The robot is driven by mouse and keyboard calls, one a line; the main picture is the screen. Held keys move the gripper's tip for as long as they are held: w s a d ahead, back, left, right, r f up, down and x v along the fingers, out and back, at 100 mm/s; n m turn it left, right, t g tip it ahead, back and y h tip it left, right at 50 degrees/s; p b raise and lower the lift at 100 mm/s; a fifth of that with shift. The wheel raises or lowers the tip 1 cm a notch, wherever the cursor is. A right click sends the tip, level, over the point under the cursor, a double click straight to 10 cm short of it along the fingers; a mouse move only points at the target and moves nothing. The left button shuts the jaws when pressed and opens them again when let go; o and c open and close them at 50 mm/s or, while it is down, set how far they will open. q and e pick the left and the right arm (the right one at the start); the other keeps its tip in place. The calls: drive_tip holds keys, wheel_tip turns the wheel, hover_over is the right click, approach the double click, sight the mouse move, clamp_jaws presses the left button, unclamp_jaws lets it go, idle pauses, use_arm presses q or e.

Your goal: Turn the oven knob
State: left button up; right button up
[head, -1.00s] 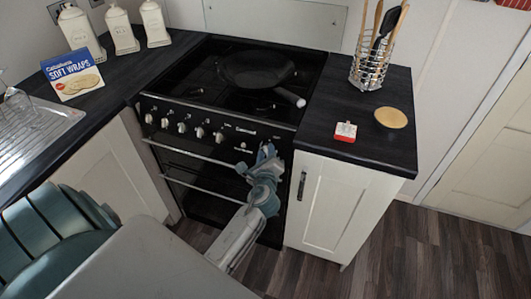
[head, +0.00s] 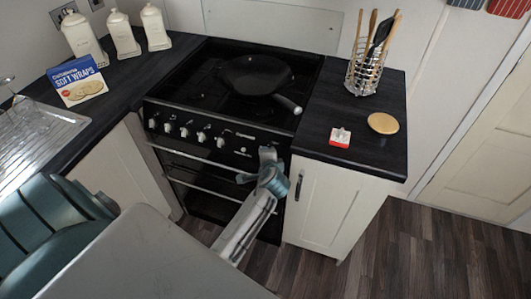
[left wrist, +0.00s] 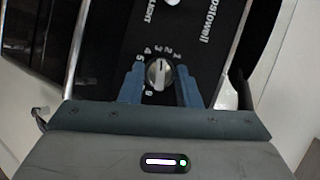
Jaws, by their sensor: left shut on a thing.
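The black oven (head: 225,128) has a front panel with several silver knobs in a row (head: 183,132). My left gripper (head: 268,158) is at the right end of this panel, right of the brand lettering, and hides the knob there in the head view. In the left wrist view that oven knob (left wrist: 159,74) is round and silver, with numbers printed around it. The two blue fingers of my left gripper (left wrist: 160,82) are on either side of it, shut on it. My right gripper is not in view.
A black pan (head: 255,75) sits on the hob, its handle pointing front right. Oven door handles (head: 190,153) run below the panel. A white cupboard (head: 325,205) stands right of the oven. On its worktop are a utensil rack (head: 363,76), a red-and-white box (head: 340,137) and a round tan item (head: 382,123).

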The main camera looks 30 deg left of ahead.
use_arm(q)
drive_tip(key=shift+a+r+n+g+h+p, duration=0.1)
drive_tip(key=shift+n+g+h+p, duration=0.25)
drive_tip(key=shift+n+h+p, duration=0.75)
drive_tip(key=shift+a+r+n+g+h+p, duration=0.1)
drive_tip(key=shift+n+g+h+p, duration=0.25)
drive_tip(key=shift+n+p, duration=1.4)
drive_tip(key=shift+a+n+g+h+p, duration=0.1)
drive_tip(key=shift+n+g+h+p, duration=0.2)
drive_tip(key=shift+n+h+p, duration=1)
drive_tip(key=shift+n+y, duration=0.45)
drive_tip(key=o, duration=1)
drive_tip(key=shift+c, duration=0.2)
